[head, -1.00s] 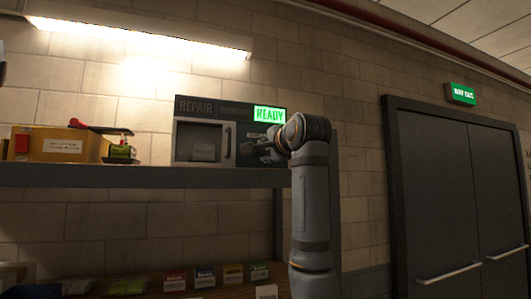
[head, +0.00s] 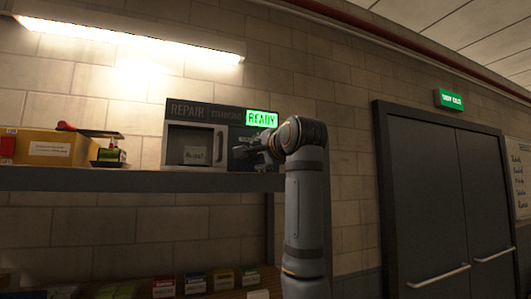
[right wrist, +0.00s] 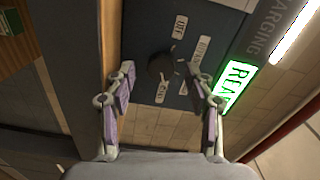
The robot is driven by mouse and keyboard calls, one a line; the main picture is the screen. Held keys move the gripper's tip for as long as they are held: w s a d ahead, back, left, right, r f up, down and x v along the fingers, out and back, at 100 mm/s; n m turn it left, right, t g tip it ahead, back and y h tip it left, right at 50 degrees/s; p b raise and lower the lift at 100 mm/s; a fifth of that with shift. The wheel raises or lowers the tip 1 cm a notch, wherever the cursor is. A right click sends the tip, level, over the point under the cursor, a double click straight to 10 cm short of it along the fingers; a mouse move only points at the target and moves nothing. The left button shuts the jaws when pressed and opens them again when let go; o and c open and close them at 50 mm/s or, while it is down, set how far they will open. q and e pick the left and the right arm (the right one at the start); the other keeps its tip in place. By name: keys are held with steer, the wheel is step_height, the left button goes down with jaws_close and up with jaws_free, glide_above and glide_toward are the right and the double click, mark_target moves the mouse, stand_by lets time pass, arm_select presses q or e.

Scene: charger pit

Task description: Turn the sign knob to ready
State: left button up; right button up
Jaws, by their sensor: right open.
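The sign box (head: 191,113) stands on the shelf, with REPAIR and CHARGING dark and the READY sign (head: 262,118) lit green. READY also glows in the right wrist view (right wrist: 236,86). The dark round knob (right wrist: 161,67) sits on the blue-grey panel (right wrist: 147,30) among small white labels; one reads OFF, others are hard to read. My right gripper (head: 257,149) is at the panel below READY. In the right wrist view its open fingers (right wrist: 160,78) lie either side of the knob with gaps; contact does not show. The knob is hidden in the head view. My left gripper is out of view.
The shelf (head: 110,180) runs under the box. A yellow carton (head: 50,149) and a small green item (head: 108,155) stand left of it. Small boxes line a lower shelf. Grey double doors (head: 440,200) are at the right.

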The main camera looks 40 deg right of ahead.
steer(key=v, duration=1)
steer(key=shift+s, duration=0.4)
